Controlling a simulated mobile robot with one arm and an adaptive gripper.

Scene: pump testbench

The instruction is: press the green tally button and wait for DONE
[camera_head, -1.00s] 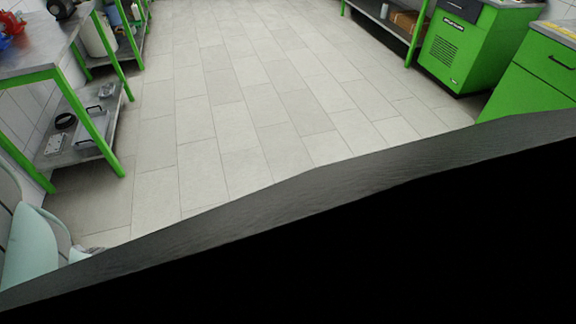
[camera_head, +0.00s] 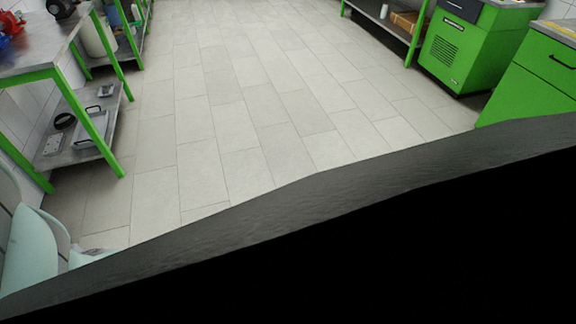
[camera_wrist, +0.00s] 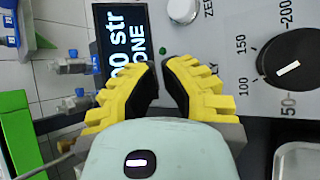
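My gripper (camera_wrist: 160,64) has two yellow fingers with black pads and shows in the wrist view. Its fingertips lean toward each other with a narrow gap between them, and nothing shows in the gap. It is in front of a grey panel. A dark display (camera_wrist: 122,45) at the upper left shows white text ending in "00 str" and "ONE", with its left part hidden. Whether the fingers touch the panel cannot be told.
A white round button (camera_wrist: 183,10) sits by the "ZERO" label. A black dial (camera_wrist: 290,66) with numbers is at right. Fittings with blue ends (camera_wrist: 72,66) are at left. The head view shows clear floor (camera_head: 230,110) between green benches and cabinets (camera_head: 457,45).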

